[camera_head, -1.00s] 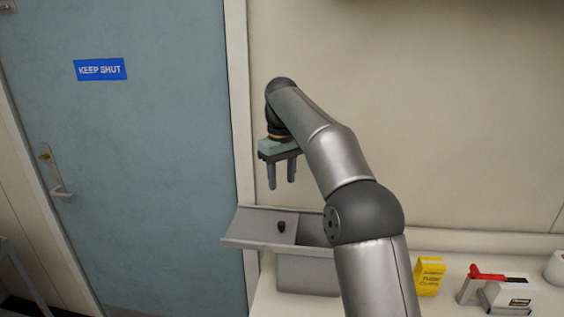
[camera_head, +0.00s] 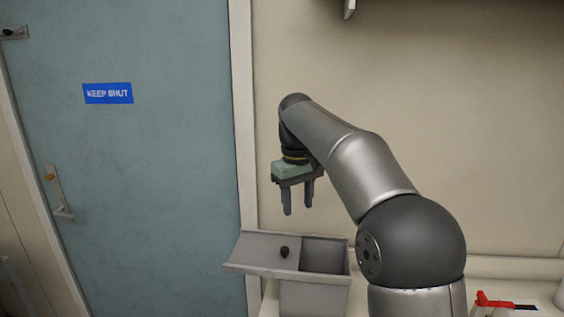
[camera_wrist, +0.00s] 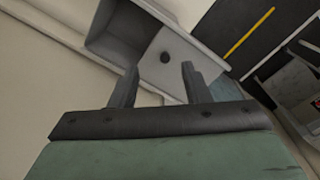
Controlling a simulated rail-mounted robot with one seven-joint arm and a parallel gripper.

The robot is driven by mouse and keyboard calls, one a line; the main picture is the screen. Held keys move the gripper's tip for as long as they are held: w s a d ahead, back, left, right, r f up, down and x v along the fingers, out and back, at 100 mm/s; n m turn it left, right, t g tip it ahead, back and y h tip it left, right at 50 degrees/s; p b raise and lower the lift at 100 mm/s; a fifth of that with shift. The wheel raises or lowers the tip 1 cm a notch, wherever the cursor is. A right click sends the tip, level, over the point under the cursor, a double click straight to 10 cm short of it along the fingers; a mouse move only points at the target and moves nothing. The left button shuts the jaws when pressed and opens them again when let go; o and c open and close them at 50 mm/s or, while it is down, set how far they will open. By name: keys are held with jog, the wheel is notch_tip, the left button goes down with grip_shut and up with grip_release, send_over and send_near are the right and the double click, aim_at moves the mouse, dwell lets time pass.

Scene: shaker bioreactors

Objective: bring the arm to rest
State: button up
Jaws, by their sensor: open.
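My gripper (camera_head: 298,197) hangs from the end of my arm in the head view, fingers pointing down, in front of the wall. Its two dark fingers are apart with nothing between them. It is above a grey bin (camera_head: 315,296) with a tilted lid and a small dark knob (camera_head: 285,252). In the wrist view my gripper (camera_wrist: 158,85) shows its two spread fingers, with the bin (camera_wrist: 112,48) and its knob (camera_wrist: 165,57) beyond them. The gripper and bin are apart.
A blue-grey door (camera_head: 150,180) with a "KEEP SHUT" sign (camera_head: 107,93) stands at the left. A red-handled device (camera_head: 505,303) is at the lower right, partly cut off. The wall beside my gripper is bare.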

jog(key=s+d+f+m, duration=0.2)
jog(key=s+f, duration=0.4)
jog(key=s, duration=0.5)
jog(key=s+d+f+m+b, duration=0.1)
jog(key=s+d+f, duration=0.4)
jog(key=s, duration=0.5)
jog(key=s+d+f+m, duration=0.3)
jog(key=s+f, duration=0.5)
jog(key=s, duration=0.3)
jog(key=shift+s+d+f+t, duration=0.3)
jog(key=shift+s+d+f, duration=0.05)
jog(key=shift+d, duration=0.3)
